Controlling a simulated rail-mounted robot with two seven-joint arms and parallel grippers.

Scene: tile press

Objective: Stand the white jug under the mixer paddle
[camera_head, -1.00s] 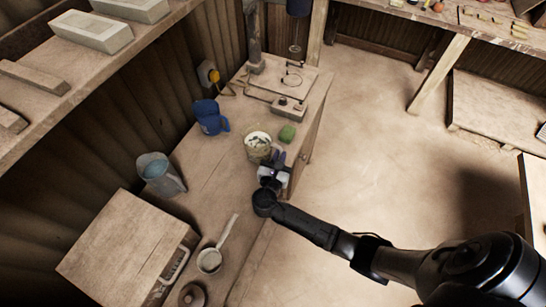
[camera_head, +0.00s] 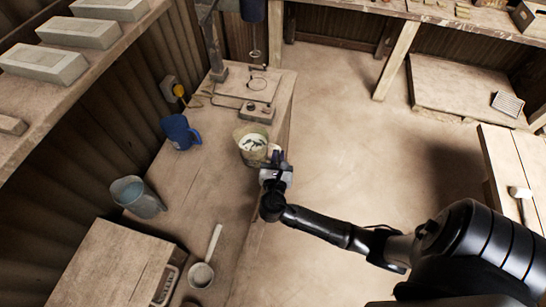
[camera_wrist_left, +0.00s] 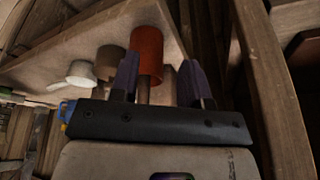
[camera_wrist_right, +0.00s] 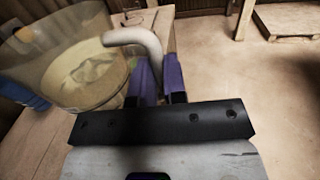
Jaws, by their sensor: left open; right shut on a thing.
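The white jug (camera_head: 251,148), pale and translucent with a greyish mix inside, is near the bench's right edge in the head view. My right gripper (camera_head: 275,172) is shut on its handle. In the right wrist view the jug (camera_wrist_right: 85,75) is at the left and its pale curved handle (camera_wrist_right: 135,38) runs down between the fingers (camera_wrist_right: 160,82). The jug looks upright and seems raised off the bench. The mixer stand (camera_head: 211,45) is at the bench's far end, its paddle (camera_head: 254,56) above a ring (camera_head: 257,83) on the base. My left gripper (camera_wrist_left: 158,88) is open and empty.
A control box (camera_head: 257,113) sits in front of the mixer base. A blue jug (camera_head: 180,132), a grey-blue pitcher (camera_head: 137,197) and a ladle (camera_head: 203,272) stand on the bench. The left wrist view shows an orange cylinder (camera_wrist_left: 147,52). Open floor lies right of the bench.

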